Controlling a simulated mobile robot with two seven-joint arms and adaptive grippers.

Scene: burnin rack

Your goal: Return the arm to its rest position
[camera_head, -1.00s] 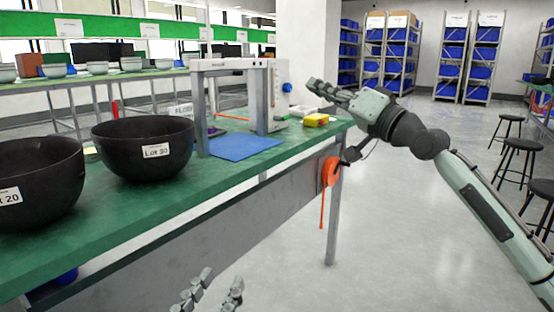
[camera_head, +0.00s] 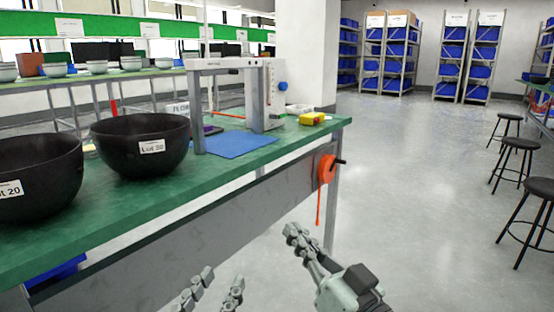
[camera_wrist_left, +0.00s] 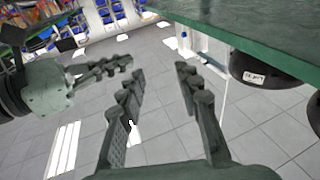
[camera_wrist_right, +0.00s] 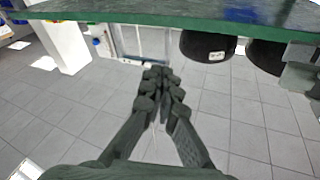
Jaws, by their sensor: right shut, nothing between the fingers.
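My right gripper (camera_head: 297,240) is low in front of the green-topped bench (camera_head: 75,215), below the level of its top and apart from it. Its fingers meet with nothing between them in the right wrist view (camera_wrist_right: 160,80). My left gripper (camera_head: 215,285) is at the bottom of the head view, left of the right one, also below the bench top. Its fingers stand apart and empty in the left wrist view (camera_wrist_left: 160,85). The right gripper also shows at the left of that view (camera_wrist_left: 115,66).
Black bowls marked Lot 20 (camera_head: 40,170) and Lot 30 (camera_head: 140,160) stand on the bench. A grey frame (camera_head: 198,105), a blue mat (camera_head: 235,145) and a yellow item (camera_head: 312,119) are further along. An orange crank (camera_head: 327,168) hangs at the bench end. Stools (camera_head: 520,143) stand right.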

